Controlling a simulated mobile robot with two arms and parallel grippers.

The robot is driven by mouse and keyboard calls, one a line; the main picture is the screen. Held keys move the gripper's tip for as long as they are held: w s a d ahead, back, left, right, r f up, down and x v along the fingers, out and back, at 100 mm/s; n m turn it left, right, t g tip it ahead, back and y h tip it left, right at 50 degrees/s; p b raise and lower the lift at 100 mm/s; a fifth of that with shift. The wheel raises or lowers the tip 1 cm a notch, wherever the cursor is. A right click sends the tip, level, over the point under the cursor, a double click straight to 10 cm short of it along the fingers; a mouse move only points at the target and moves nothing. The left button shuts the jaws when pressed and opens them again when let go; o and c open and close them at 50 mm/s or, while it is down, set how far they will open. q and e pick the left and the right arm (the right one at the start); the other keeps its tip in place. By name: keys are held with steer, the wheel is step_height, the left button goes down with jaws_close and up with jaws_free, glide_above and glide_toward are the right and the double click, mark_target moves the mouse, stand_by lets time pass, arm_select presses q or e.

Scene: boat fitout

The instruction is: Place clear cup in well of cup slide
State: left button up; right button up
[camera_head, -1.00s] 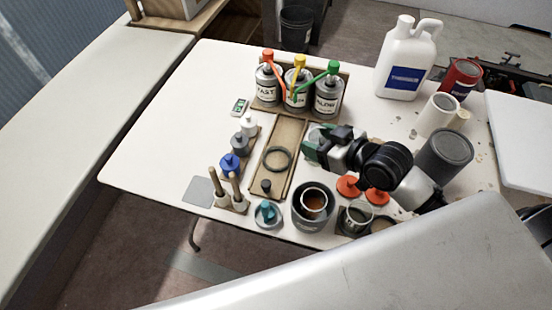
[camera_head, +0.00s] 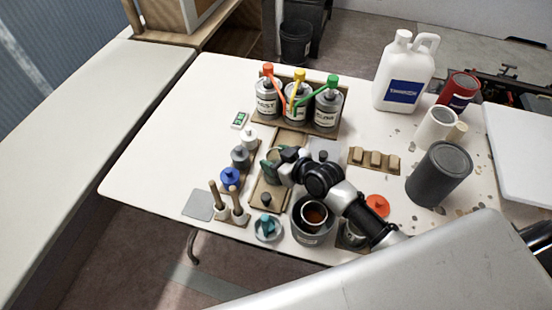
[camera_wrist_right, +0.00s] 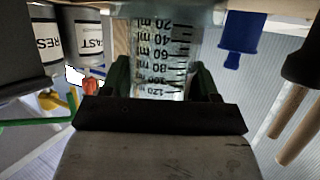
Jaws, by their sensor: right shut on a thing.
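The clear cup (camera_wrist_right: 155,62) with printed ml marks is between the green fingers of my right gripper (camera_wrist_right: 160,82) in the right wrist view. The right gripper is shut on it. In the head view my right gripper (camera_head: 272,166) is over the cup slide (camera_head: 258,196), a wooden board in the middle of the table. The arm and gripper hide the slide's well and most of the cup there. I cannot tell whether the cup touches the slide. My left gripper is not in view.
Cans with red, yellow and green pumps (camera_head: 297,103) stand behind the slide. Small bottles (camera_head: 240,157) line its left side, with a brush holder (camera_head: 231,211) in front. A dark pot (camera_head: 303,236) stands close on the near right. The table's left part is clear.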

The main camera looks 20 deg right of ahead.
steer(key=shift+f, duration=0.25)
steer(key=shift+f, duration=0.2)
steer(key=o, duration=0.9)
steer(key=shift+r, duration=0.1)
steer(key=shift+r, duration=0.25)
steer(key=v, duration=0.7)
steer(key=shift+s+d, duration=0.15)
steer(key=shift+s, duration=0.05)
